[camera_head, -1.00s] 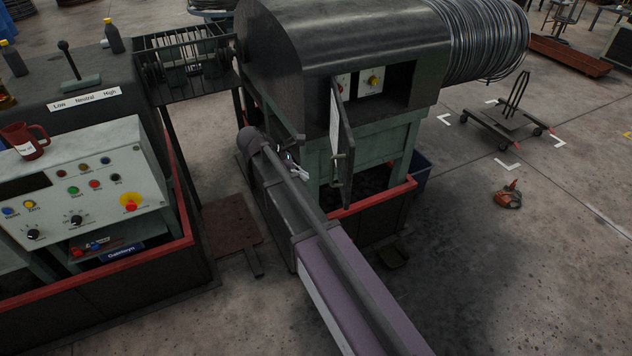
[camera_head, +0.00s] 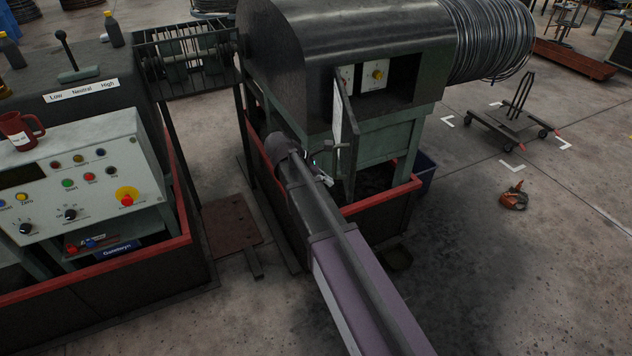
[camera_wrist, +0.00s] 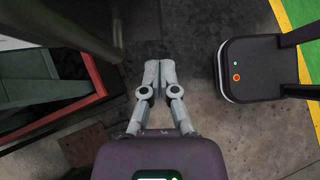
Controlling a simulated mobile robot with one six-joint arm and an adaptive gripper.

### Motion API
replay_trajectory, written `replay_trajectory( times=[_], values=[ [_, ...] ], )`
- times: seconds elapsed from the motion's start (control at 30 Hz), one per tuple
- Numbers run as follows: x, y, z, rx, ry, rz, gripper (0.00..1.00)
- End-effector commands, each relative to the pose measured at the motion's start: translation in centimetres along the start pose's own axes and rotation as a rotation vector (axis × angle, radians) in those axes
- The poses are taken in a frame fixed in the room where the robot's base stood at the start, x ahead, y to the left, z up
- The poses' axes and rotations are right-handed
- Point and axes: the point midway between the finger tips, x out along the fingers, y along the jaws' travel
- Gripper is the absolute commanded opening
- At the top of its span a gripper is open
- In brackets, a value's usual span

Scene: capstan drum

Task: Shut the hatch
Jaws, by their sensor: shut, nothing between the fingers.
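The hatch (camera_head: 347,126) is a narrow dark panel on the front of the drum machine. It stands swung open, seen nearly edge-on, on the left side of a dark opening (camera_head: 401,73). A handle (camera_head: 341,146) shows low on the hatch. My gripper (camera_head: 328,181) is just left of the hatch's lower part in the head view, partly hidden by my arm. I cannot tell whether it touches the hatch. In the wrist view my gripper (camera_wrist: 158,66) has its fingertips together with nothing between them.
Inside the opening is a pale panel with a yellow-and-red button (camera_head: 377,75). A red-edged low wall (camera_head: 385,196) runs around the machine's foot. A control desk (camera_head: 85,185) stands at the left. Open floor (camera_head: 490,270) lies to the right.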

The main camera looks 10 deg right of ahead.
Motion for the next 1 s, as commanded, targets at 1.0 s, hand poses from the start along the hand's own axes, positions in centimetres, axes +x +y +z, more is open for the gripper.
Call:
replay_trajectory(
  times=[1.0],
  values=[
    [3.2, -0.1, 2.8, -0.003, 0.0, 0.003, 0.0]
  ],
)
